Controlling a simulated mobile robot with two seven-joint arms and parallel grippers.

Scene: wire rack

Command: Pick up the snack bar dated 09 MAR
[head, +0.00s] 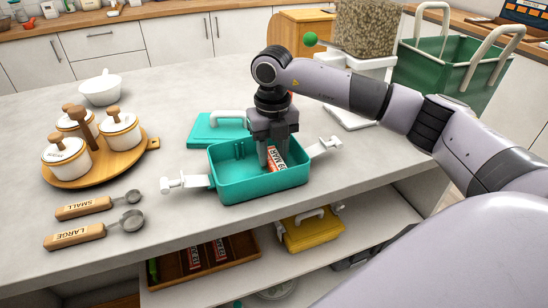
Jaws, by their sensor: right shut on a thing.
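A red and white snack bar (278,157) stands tilted inside the open teal box (262,188) on the counter. Its label shows "MAR" with a 9 before it; the rest is partly covered by my gripper. My right gripper (266,158) points down into the box and is shut on this bar. The bar's lower end is hidden by the box's front wall. More dark and red bars (194,256) lie in a wooden tray on the shelf below; their dates are too small to read. My left gripper is not in view.
A teal lid (215,130) lies behind the box, whose white side clips (187,182) stick out. Measuring spoons (95,232) and a wooden tray (148,146) of lidded pots stand left. A green basket (450,75) stands back right. A yellow box (312,232) sits on the shelf below.

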